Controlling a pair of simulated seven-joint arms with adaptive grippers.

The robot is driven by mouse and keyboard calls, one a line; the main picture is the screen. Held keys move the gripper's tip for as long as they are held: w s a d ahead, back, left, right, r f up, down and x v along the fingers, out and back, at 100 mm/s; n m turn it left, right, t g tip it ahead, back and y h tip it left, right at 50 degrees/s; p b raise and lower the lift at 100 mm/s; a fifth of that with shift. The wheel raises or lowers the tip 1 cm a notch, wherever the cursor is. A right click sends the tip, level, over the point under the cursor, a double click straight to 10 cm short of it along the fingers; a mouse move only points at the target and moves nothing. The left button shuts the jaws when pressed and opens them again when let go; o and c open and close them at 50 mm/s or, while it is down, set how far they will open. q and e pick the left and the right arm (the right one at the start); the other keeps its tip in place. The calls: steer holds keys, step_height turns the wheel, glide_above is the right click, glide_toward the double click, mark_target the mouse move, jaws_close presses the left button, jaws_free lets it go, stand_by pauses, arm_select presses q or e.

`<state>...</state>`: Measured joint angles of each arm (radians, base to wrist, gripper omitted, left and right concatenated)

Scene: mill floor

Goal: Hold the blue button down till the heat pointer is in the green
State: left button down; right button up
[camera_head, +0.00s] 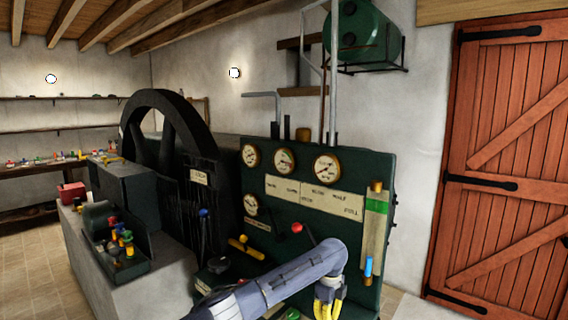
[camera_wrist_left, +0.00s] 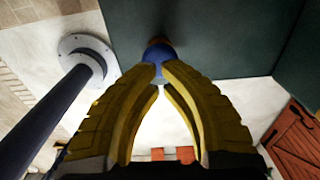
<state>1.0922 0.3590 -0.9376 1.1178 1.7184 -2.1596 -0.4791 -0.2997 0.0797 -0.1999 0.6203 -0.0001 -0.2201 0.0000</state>
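My left gripper (camera_head: 328,311) hangs in front of the green panel (camera_head: 345,210), its yellow fingers pointing down out of the head view. In the left wrist view its fingertips (camera_wrist_left: 158,69) are drawn in close around a blue button (camera_wrist_left: 158,52) with a brown collar, on the dark green face. Whether the button is pressed in cannot be seen. An upright pale scale (camera_head: 371,246) at the panel's right has a green band (camera_head: 377,206) near its top. A blue piece (camera_head: 368,266) is low on it, below the green; I cannot tell if it is the heat pointer. My right gripper is not in view.
Several round gauges (camera_head: 326,167) sit on the panel above pale label plates. A red-knobbed lever (camera_head: 297,228) stands close above my left arm. A blue-knobbed lever (camera_head: 203,213) and a yellow handle (camera_head: 246,248) are left of it. A red plank door (camera_head: 510,170) is at right.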

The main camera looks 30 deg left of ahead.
arm_select(q)
steer(key=shift+f, duration=2.35)
stand_by(5.7)
